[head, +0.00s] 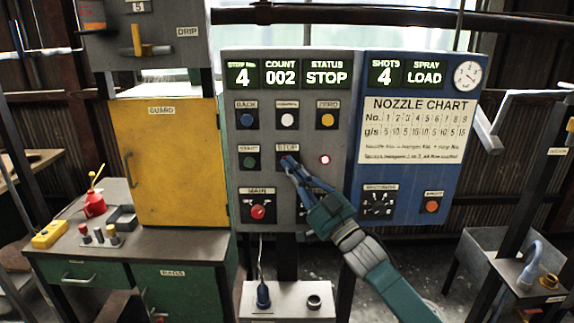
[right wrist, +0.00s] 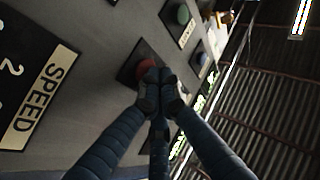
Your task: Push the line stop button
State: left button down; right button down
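The control panel (head: 300,100) stands upright ahead of me. Its stop button, labelled STOP, is mostly hidden in the head view by my right gripper (head: 291,164). In the right wrist view the red stop button (right wrist: 144,68) shows just past the fingertips. My right gripper (right wrist: 158,82) is shut with its fingers bunched together and empty. Its fingertips are at the button and seem to touch it; I cannot tell how far it is pressed. The status display (head: 326,74) reads STOP, and a red lamp (head: 325,159) is lit right of the button. My left gripper is not in view.
The green start button (head: 248,157) sits left of stop; blue, white and yellow buttons are above. The red main knob (head: 257,212) is below left. A yellow guard (head: 172,160) and a green-drawered bench (head: 140,250) stand left. The nozzle chart (head: 417,130) is right.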

dwell(0.4)
jog(key=shift+s+p, duration=0.1)
jog(key=shift+p, duration=0.2)
jog(key=shift+s, duration=0.3)
jog(key=s+p, duration=0.4)
jog(key=s, duration=0.2)
jog(key=shift+w, duration=0.1)
